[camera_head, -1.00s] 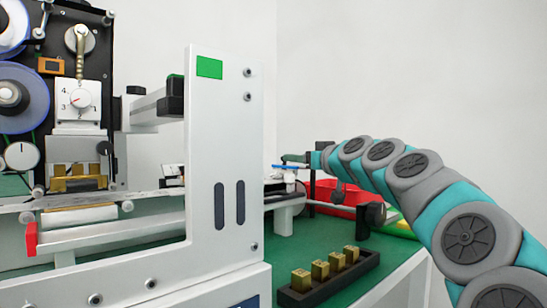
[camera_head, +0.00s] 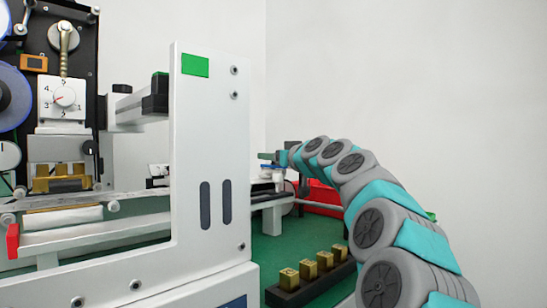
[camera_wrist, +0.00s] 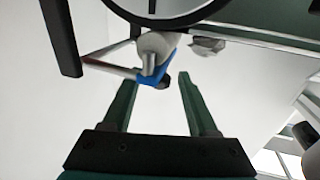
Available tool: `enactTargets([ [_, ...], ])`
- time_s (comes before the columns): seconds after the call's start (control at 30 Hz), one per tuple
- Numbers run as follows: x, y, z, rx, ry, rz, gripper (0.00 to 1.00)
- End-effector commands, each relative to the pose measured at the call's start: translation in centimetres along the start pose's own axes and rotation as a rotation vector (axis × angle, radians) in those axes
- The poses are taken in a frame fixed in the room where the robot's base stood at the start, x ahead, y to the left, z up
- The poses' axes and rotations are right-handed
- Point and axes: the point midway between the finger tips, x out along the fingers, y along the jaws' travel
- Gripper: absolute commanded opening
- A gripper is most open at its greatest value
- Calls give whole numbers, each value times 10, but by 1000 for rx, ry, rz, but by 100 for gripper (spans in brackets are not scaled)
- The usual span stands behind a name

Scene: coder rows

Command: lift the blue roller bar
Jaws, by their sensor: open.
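The blue roller bar shows in the wrist view as a short bright blue piece (camera_wrist: 150,79). It is beside a whitish rounded part and the end of a thin rod. In the head view it is too small and covered to make out surely. My gripper (camera_wrist: 160,82) is open with its green fingers apart. The blue piece shows between the fingertips, closer to the left one, and I cannot tell whether they touch. In the head view my gripper (camera_head: 266,156) reaches in behind the machine's upright plate, above the far end of its bed.
A white upright machine plate (camera_head: 210,150) stands left of my arm. A dark rack (camera_head: 312,285) with several brass blocks sits on the green table top (camera_head: 275,255). A red tray (camera_head: 322,197) lies behind my arm. A dark ring (camera_wrist: 165,18) crosses the wrist view's top.

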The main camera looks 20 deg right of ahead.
Motion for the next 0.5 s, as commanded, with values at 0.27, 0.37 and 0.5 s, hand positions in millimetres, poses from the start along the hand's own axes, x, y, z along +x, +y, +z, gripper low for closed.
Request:
enactTargets([
  [0.27,0,0,0,0,0,0,53],
  [0.37,0,0,0,0,0,0,42],
  [0.5,0,0,0,0,0,0,26],
])
